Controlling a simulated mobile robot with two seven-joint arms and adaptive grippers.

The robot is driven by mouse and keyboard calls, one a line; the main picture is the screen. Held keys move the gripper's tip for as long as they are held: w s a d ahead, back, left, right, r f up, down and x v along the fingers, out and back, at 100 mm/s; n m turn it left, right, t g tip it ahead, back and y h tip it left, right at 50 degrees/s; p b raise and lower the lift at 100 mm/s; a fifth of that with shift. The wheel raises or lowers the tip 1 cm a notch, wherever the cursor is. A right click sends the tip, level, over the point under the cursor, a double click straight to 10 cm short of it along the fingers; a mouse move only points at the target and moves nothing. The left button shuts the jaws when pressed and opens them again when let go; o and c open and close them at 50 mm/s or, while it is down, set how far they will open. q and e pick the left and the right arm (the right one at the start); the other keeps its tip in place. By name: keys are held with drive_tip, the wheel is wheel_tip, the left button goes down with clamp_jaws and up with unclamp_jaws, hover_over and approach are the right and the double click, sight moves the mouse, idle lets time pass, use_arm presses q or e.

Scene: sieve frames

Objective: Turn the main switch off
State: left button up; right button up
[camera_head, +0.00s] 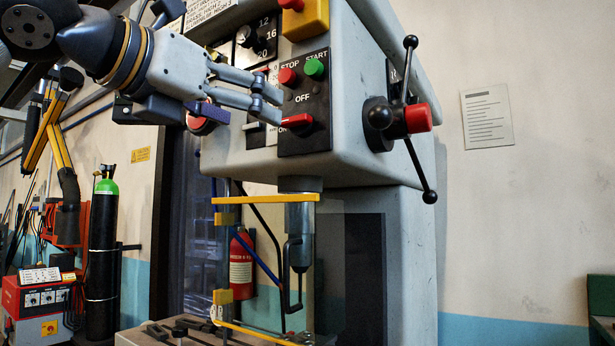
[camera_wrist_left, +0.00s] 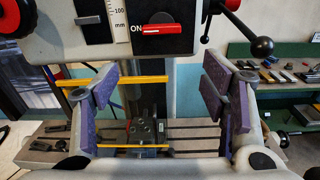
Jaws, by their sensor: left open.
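The main switch (camera_head: 298,121) is a red handle on the black panel of the drill press, under the word OFF. The handle lies horizontal. In the left wrist view the switch (camera_wrist_left: 165,29) is near the top, with the word ON at its left end. My left gripper (camera_head: 268,102) is open, just left of the switch in the head view, with its fingertips partly over the panel's left edge. In the left wrist view the open fingers of my left gripper (camera_wrist_left: 161,88) have nothing between them, and the switch shows above them. My right gripper is not in view.
A red STOP button (camera_head: 288,77) and a green START button (camera_head: 315,69) sit above the switch. A yellow box with a red button (camera_head: 305,18) is higher up. The feed lever hub (camera_head: 418,118) juts out on the right. A yellow-edged guard (camera_head: 265,200) hangs below.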

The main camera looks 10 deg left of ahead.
sight(291, 119)
use_arm(q)
drive_tip(key=x, duration=0.3)
drive_tip(key=r+x, duration=0.1)
drive_tip(key=x, duration=0.3)
drive_tip(key=r+x, duration=0.1)
drive_tip(key=x, duration=0.2)
drive_tip(key=shift+w+d, duration=0.15)
drive_tip(key=shift+w, duration=0.05)
drive_tip(key=shift+c, duration=0.3)
drive_tip(key=c, duration=1.1)
